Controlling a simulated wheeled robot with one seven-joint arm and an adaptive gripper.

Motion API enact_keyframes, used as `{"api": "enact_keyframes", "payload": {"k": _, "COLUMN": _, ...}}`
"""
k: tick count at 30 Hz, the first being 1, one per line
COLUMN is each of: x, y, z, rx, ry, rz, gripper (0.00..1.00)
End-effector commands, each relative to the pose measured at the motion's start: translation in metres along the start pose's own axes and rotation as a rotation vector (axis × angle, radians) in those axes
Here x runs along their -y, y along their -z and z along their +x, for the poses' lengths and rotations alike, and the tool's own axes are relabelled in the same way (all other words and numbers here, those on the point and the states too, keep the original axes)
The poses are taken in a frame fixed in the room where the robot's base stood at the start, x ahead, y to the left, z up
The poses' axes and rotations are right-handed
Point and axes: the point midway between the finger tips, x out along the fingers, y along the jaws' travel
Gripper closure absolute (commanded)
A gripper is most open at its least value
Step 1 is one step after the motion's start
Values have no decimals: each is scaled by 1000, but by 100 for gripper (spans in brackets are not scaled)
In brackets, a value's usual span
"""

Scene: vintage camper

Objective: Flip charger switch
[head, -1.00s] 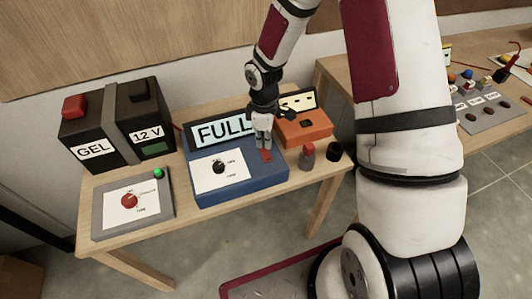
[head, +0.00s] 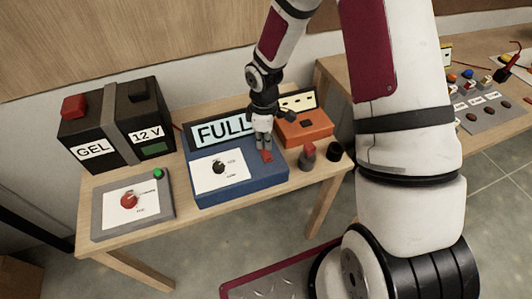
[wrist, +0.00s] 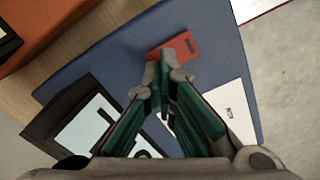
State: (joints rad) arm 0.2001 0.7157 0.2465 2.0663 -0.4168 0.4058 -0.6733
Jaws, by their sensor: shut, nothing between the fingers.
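The blue charger (head: 240,184) sits on the wooden table, with a tilted display reading FULL (head: 222,131) at its back and a white panel with a black knob (head: 218,167) on its top. A red switch (head: 267,156) is on the right part of its top; it also shows in the wrist view (wrist: 184,45). My gripper (head: 264,152) points down over the charger with its fingers shut and empty. In the wrist view the fingertips (wrist: 166,62) are at the red switch's edge and cover part of it. I cannot tell whether they touch it.
A black GEL 12 V battery (head: 115,122) and a grey panel with a red knob and green light (head: 132,203) are at the left. An orange box (head: 303,128), a red-topped grey piece (head: 307,154) and a black cylinder (head: 334,151) stand to the right.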

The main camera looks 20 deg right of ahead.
Motion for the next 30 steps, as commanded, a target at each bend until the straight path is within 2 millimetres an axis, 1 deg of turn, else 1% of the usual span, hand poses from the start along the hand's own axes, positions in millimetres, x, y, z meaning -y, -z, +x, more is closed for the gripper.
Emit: {"api": "enact_keyframes", "payload": {"k": 30, "x": 0, "y": 0, "z": 14, "rx": 1, "ry": 0, "rz": 0, "gripper": 100}}
